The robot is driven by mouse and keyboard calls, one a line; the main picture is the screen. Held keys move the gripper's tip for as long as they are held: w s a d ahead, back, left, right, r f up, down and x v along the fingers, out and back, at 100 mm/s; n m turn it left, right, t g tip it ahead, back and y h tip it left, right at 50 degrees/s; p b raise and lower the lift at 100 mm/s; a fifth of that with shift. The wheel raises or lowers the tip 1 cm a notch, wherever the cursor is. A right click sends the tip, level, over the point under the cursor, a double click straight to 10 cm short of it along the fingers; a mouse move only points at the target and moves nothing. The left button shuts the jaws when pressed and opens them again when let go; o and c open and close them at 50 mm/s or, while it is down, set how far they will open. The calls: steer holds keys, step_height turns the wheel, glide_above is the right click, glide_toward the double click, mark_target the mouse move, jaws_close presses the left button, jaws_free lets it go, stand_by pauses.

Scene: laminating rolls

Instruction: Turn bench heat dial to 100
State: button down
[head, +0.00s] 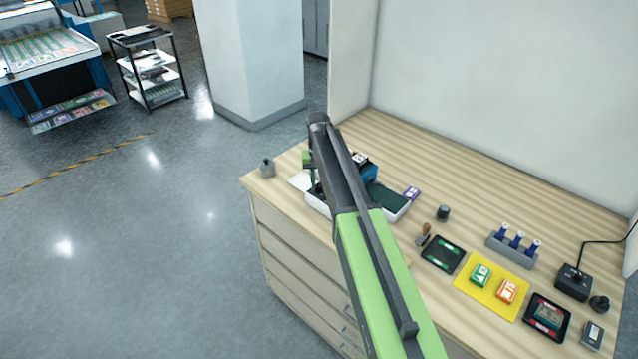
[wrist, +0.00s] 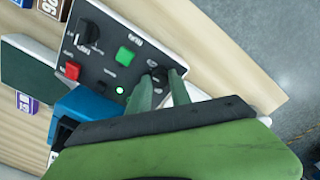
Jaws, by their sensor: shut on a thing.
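The bench laminator's control panel (wrist: 108,62) fills the upper left of the wrist view. It carries a green button (wrist: 125,56), a red button (wrist: 72,70), a lit green lamp (wrist: 120,90) and two black dials. My gripper (wrist: 161,80) has its two green fingers shut on the nearer black dial (wrist: 158,73), one on each side. The other dial (wrist: 88,33) stands free at the panel's far end. The dial markings are too small and blurred to read.
The laminator stands at the left end of the wooden bench (head: 460,180). To the right lie a black tray (head: 443,254), a yellow mat (head: 466,288) and a blue-bottle rack (head: 511,250). A wall backs the bench.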

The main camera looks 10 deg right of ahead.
mark_target(319, 185)
steer(key=n, duration=0.6)
steer(key=shift+n, duration=2.7)
steer(key=c, duration=1.2)
jaws_free()
step_height(319, 185, up, 17)
steer(key=p, duration=1.7)
steer(key=shift+r, duration=0.2)
